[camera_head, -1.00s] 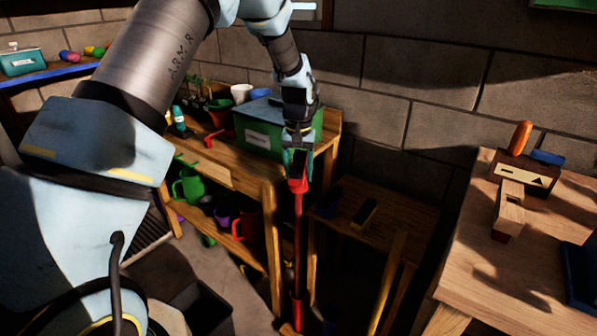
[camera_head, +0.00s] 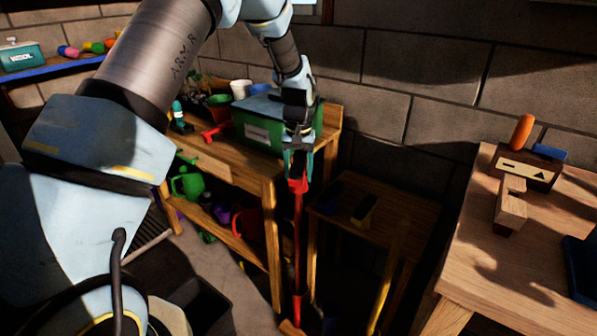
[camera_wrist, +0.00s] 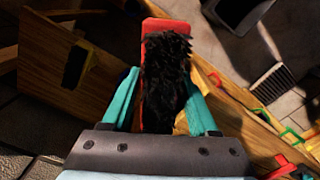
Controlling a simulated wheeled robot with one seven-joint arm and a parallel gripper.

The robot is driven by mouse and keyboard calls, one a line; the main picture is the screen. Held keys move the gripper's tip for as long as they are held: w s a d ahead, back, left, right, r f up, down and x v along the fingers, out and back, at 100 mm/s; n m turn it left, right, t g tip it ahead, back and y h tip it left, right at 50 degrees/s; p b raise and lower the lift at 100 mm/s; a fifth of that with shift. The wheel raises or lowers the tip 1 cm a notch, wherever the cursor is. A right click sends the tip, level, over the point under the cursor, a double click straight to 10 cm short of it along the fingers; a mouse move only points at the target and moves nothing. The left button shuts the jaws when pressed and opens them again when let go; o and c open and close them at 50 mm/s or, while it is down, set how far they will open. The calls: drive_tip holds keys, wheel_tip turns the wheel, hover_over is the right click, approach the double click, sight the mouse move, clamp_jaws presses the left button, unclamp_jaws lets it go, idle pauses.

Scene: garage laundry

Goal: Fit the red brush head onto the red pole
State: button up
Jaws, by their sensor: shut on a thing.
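The red brush head (camera_head: 298,186) is between the teal fingers of my gripper (camera_head: 299,168), which is shut on it. In the wrist view the brush head (camera_wrist: 152,27) has dark bristles facing the camera, with a finger of my gripper (camera_wrist: 163,85) on each side. The red pole (camera_head: 297,240) stands upright directly below the brush head in the head view. The two line up and look to meet at the pole's top. I cannot tell whether the head is seated on the pole. The pole's top is hidden in the wrist view.
A wooden shelf (camera_head: 215,170) with a green box (camera_head: 262,130) and cans stands left of the pole. A low wooden stand (camera_head: 405,215) with a yellow pole (camera_head: 382,290) is to its right. A wooden workbench (camera_head: 530,245) is at the right. A block wall stands behind.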

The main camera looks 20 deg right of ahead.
drive_tip(key=shift+f, duration=0.45)
drive_tip(key=o, duration=1.5)
wheel_tip(320, 180, up, 11)
drive_tip(key=b, duration=0.2)
drive_tip(key=shift+b, duration=0.3)
drive_tip(key=a+n, duration=0.2)
drive_tip(key=a, duration=1.8)
drive_tip(key=s+a+n, duration=0.1)
drive_tip(key=s+a, duration=0.4)
drive_tip(key=a, duration=0.3)
drive_tip(key=s+a+f+n+t, duration=0.1)
drive_tip(key=s+a+n, duration=0.1)
drive_tip(key=s+a, duration=0.4)
drive_tip(key=a, duration=0.2)
drive_tip(key=shift+a+f+t, duration=0.25)
drive_tip(key=shift+a+t, duration=0.05)
drive_tip(key=shift+a, duration=0.05)
